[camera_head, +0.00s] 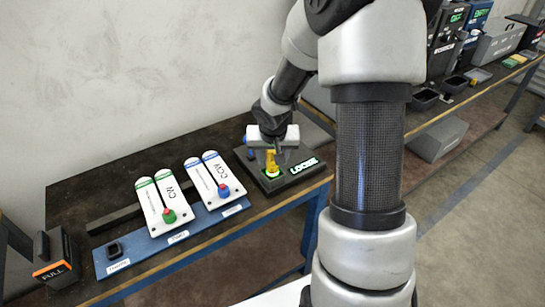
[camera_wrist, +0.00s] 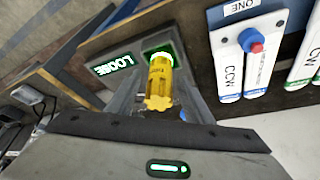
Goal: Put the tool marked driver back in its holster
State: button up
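A yellow tool (camera_head: 271,162) stands upright in a dark block (camera_head: 262,181) with a lit green ring around its foot. A lit sign on the block seems to read LOOSE. In the wrist view the yellow tool (camera_wrist: 158,82) has small lettering that I cannot read for sure. My gripper (camera_head: 275,146) is right over the block. Its grey fingers lie on either side of the tool; whether they touch it is unclear. A small black square socket (camera_head: 114,249), empty, sits at the left end of a blue strip (camera_head: 152,246); its label is too small to read.
White paired cartridges marked CW (camera_head: 164,204) and CCW (camera_head: 213,181) stand on the strip, with green and blue-red knobs. An orange-black PULL box (camera_head: 54,260) is at the far left. A wall stands behind. Another bench with equipment (camera_head: 490,45) is at right.

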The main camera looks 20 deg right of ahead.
jog(key=shift+r, duration=0.15)
jog(key=shift+r+p, duration=0.35)
jog(key=p+v, duration=0.3)
jog(key=v, duration=0.8)
jog(key=shift+s, duration=0.25)
jog(key=shift+a+r, duration=0.1)
